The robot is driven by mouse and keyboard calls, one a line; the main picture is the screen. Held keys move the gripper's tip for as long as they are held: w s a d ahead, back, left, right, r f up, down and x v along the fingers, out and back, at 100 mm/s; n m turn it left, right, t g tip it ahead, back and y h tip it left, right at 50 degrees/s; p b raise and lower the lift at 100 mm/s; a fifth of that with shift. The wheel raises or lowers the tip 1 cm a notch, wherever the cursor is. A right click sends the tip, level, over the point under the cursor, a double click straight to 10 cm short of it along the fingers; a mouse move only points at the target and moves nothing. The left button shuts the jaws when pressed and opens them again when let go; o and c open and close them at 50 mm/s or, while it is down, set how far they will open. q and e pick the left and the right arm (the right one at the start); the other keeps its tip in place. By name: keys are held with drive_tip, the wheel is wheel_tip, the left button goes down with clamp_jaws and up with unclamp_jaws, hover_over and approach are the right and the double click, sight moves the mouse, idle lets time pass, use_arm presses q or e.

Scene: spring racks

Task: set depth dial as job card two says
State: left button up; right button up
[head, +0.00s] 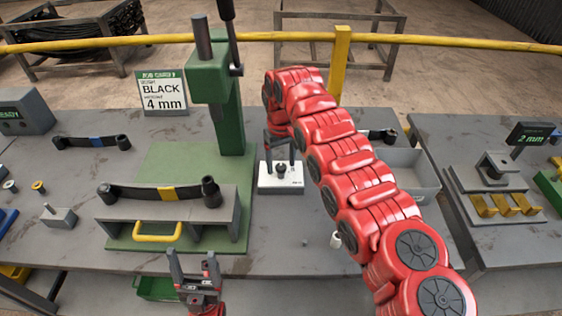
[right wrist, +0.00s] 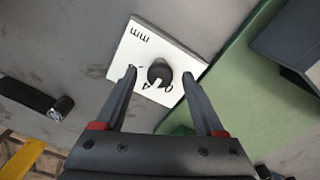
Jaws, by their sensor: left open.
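The depth dial is a black knob (right wrist: 160,73) on a white plate (right wrist: 137,52) marked "mm". In the head view the white plate (head: 269,184) sits on the table right of the green press. My right gripper (right wrist: 159,75) is open, its fingers on either side of the knob with gaps visible. It comes down over the dial in the head view (head: 281,141). A pale pointer on the knob faces the scale marks, partly hard to read. The job card (head: 163,94) reads "BLACK" and "4 mm"; its smaller text is blurred. My left gripper (head: 195,264) is open and empty at the table's front.
The green press (head: 231,120) stands left of the dial. A grey fixture (head: 222,225) holds a black leaf spring (head: 150,193) with a yellow band. A grey bin (head: 410,172) lies right behind my right arm. A "2 mm" sign (head: 531,134) stands on the right table.

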sight(280, 166)
wheel_tip(280, 166, up, 6)
drive_tip(key=shift+a+f, duration=0.15)
drive_tip(key=shift+f, duration=0.05)
wheel_tip(280, 166, up, 12)
drive_tip(key=p, duration=1)
drive_tip(key=shift+f, duration=0.15)
